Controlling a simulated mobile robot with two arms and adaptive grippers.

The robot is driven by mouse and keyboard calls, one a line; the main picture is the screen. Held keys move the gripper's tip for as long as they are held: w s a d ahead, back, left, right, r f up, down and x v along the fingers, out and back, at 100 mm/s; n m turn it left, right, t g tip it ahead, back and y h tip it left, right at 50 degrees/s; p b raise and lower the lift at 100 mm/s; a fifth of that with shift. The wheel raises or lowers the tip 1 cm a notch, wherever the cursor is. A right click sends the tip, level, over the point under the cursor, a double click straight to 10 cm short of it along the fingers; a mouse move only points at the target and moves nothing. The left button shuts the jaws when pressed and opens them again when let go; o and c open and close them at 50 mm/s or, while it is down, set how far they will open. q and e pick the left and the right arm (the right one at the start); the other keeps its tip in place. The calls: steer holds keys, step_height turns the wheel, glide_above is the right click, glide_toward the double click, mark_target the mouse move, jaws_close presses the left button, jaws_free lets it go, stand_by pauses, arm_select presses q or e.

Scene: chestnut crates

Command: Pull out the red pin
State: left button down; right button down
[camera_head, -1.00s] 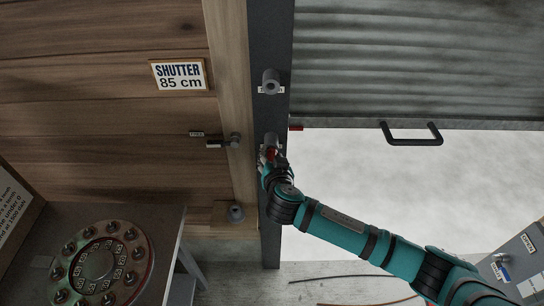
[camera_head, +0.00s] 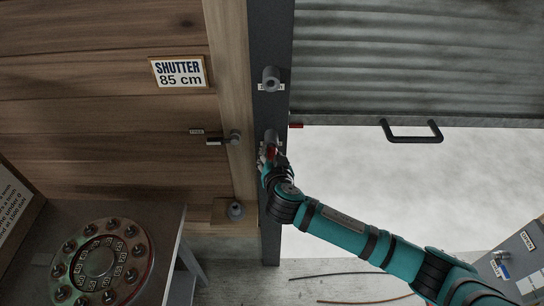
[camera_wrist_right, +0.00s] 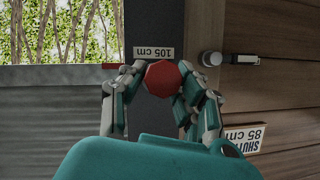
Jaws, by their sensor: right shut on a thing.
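The red pin's eight-sided head (camera_wrist_right: 162,75) shows between the fingers of my right gripper (camera_wrist_right: 161,80) in the right wrist view. The fingers close on it from both sides. In the head view my right gripper (camera_head: 267,156) is at the dark post, with a bit of the red pin (camera_head: 271,152) showing. The pin's shaft is hidden, so I cannot tell how deep it sits. The dark post (camera_head: 269,190) stands beside the shutter (camera_head: 420,60), which is raised partway. A "105 cm" label (camera_wrist_right: 153,53) is on the post. My left gripper is not in view.
A black handle (camera_head: 411,138) is on the shutter's lower edge. A "SHUTTER 85 cm" sign (camera_head: 178,71) and a small lever (camera_head: 222,140) are on the wooden wall. A round dial (camera_head: 143,262) stands at lower left, a grey box (camera_head: 520,262) at lower right. The opening is clear beyond my arm.

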steer(key=shift+s+p, duration=0.55)
steer(key=shift+s, duration=2.4)
